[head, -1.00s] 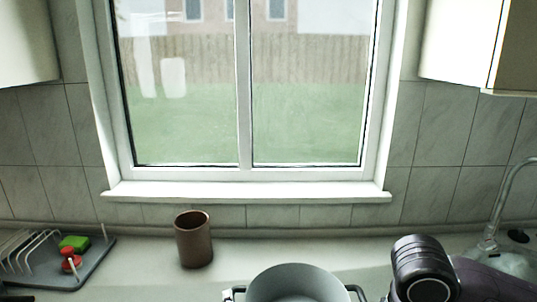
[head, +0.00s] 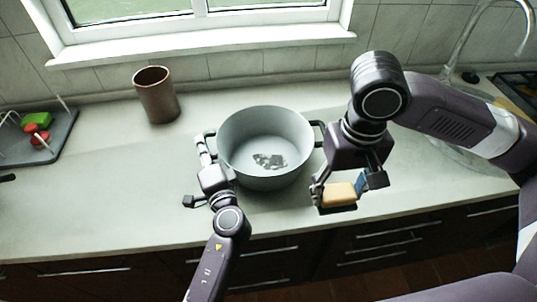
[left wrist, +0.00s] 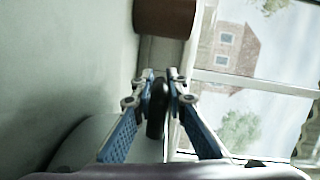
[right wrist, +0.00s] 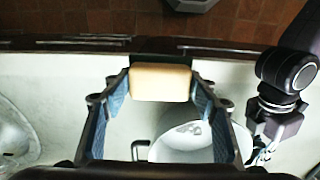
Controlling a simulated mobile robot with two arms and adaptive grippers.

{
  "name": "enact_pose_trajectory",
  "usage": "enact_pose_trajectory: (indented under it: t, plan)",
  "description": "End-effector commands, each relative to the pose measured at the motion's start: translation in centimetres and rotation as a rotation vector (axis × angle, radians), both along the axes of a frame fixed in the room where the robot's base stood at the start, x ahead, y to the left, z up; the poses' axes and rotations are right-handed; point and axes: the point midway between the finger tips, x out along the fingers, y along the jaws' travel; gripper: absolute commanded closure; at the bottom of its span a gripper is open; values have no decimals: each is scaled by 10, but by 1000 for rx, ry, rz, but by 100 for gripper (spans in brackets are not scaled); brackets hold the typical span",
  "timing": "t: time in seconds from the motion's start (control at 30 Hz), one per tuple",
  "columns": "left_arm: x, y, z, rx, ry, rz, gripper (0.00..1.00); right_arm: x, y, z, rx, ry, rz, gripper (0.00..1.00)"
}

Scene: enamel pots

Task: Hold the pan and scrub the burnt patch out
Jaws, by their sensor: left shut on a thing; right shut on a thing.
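A grey two-handled pan (head: 238,150) stands on the worktop in the head view, with a dark burnt patch (head: 270,160) on its inside floor. The pan also shows in the right wrist view (right wrist: 172,150). My left gripper (head: 208,145) is shut on the pan's left handle; in the left wrist view the dark handle (left wrist: 157,108) lies between the blue-padded fingers. My right gripper (head: 340,192) is shut on a tan sponge (head: 339,194) with a dark underside. It holds the sponge right of the pan and nearer the front edge, apart from the pan.
A brown cup (head: 156,96) stands behind and left of the pan. A grey rack (head: 62,135) with green and red items is at the far left. The sink and tap (head: 462,40) are at the right. The worktop left of the pan is clear.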

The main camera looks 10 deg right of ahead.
Motion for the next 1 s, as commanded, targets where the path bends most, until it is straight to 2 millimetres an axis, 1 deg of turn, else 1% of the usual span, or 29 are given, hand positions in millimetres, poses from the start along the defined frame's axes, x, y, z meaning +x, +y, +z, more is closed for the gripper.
enact_pose_trajectory:
  t: [0.23,0.37,0.47,0.67,0.8,0.9,1.0]
  plan:
    - [-1,-2,-2,-2,4,-4,100,1,0,0,0,-1,0,66]
    - [-1,-2,-2,-2,4,-4,100,12,7,0,2,-4,0,66]
    - [-1,-2,-2,-2,4,-4,100,34,19,1,3,-12,-4,66]
    - [0,-2,-2,-2,3,-4,100,96,55,1,3,-39,-8,66]
    - [0,-1,-2,-2,3,-3,100,138,83,0,2,-62,-9,66]
    - [0,-1,-1,-2,3,-2,100,164,102,-3,1,-77,-9,66]
    - [0,-1,-1,-2,2,-1,100,184,119,-5,0,-91,-6,66]
